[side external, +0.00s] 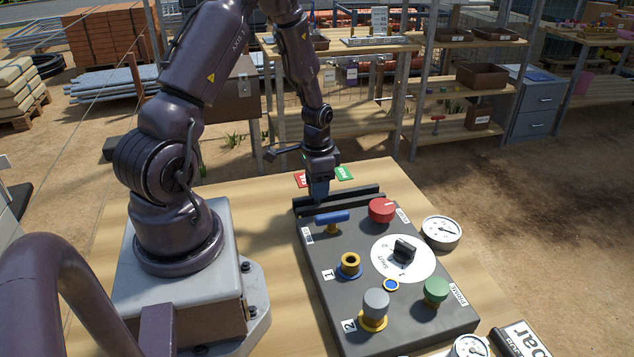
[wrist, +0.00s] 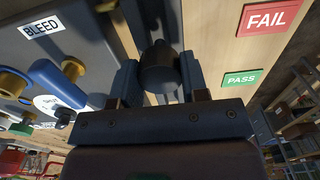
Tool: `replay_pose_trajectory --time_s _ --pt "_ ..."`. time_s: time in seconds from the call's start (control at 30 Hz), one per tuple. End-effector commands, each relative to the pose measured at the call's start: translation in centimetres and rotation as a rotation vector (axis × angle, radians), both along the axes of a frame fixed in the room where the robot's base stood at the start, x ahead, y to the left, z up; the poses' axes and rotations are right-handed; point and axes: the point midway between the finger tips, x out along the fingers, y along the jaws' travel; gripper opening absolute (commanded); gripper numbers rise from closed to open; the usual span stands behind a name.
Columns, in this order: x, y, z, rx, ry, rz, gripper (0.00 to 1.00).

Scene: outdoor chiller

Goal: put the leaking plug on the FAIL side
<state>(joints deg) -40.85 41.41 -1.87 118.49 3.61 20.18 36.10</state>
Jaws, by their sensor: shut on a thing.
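My gripper (side external: 319,190) is shut on a dark grey plug (wrist: 160,68), held between the blue fingers in the wrist view. In the side view it hangs over the dark rail (side external: 362,194) behind the control panel, and the plug is hidden there. The red FAIL card (side external: 300,179) lies behind the rail, left of the green PASS card (side external: 344,173). In the wrist view the FAIL card (wrist: 270,17) and PASS card (wrist: 243,77) are right of the plug. Socket 1 (side external: 350,263) looks open. A grey plug (side external: 376,302) stands in socket 2 (side external: 373,324).
The panel carries a blue BLEED handle (side external: 332,217), a red knob (side external: 381,209), a black selector (side external: 404,249) and a green PRIME button (side external: 436,290). A round gauge (side external: 441,232) lies beside it. The wooden tabletop (side external: 382,171) near the cards is mostly clear.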

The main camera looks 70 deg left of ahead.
Motion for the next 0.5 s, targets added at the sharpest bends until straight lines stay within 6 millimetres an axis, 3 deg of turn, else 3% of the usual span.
replay_pose_trajectory --time_s 0.5 --pt "0.0 0.0 -1.1 0.0 0.001 0.0 0.0"
